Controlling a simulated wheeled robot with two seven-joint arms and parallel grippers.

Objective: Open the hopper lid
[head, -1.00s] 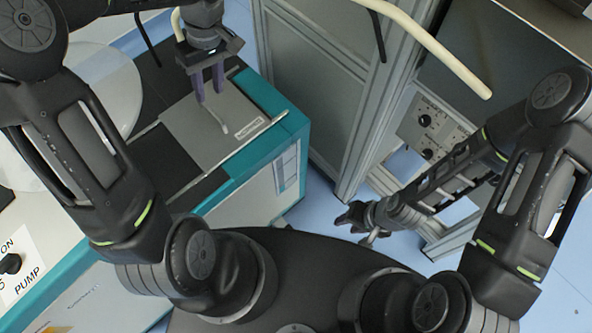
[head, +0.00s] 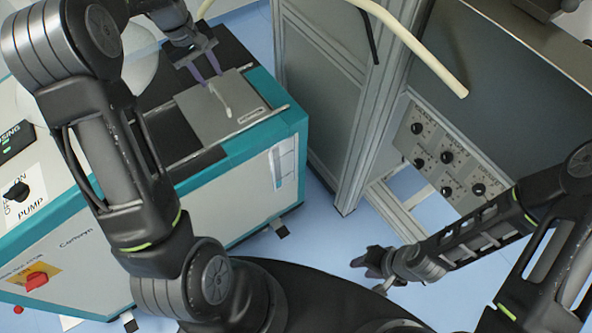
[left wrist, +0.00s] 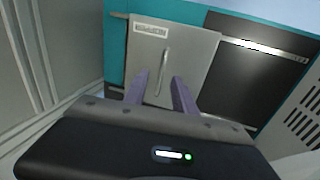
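The hopper lid (head: 208,112) is a grey square plate with a pale bar handle (head: 226,101) and a small label, set in the top of the teal and white machine. It lies flat and closed. In the left wrist view the lid (left wrist: 196,50) and its handle (left wrist: 162,70) show ahead of the fingers. My left gripper (head: 208,66) is open and empty, above the far edge of the lid. In the left wrist view its two purple fingers (left wrist: 156,86) are apart, with the handle beyond them. My right gripper (head: 372,262) hangs low over the floor, away from the machine; its finger gap is unclear.
A black panel (head: 165,135) lies beside the lid. A tall grey cabinet frame (head: 345,150) stands right of the machine, with a knob panel (head: 445,158) and a cream pipe (head: 420,45) overhead. Blue floor is free between machine and cabinet.

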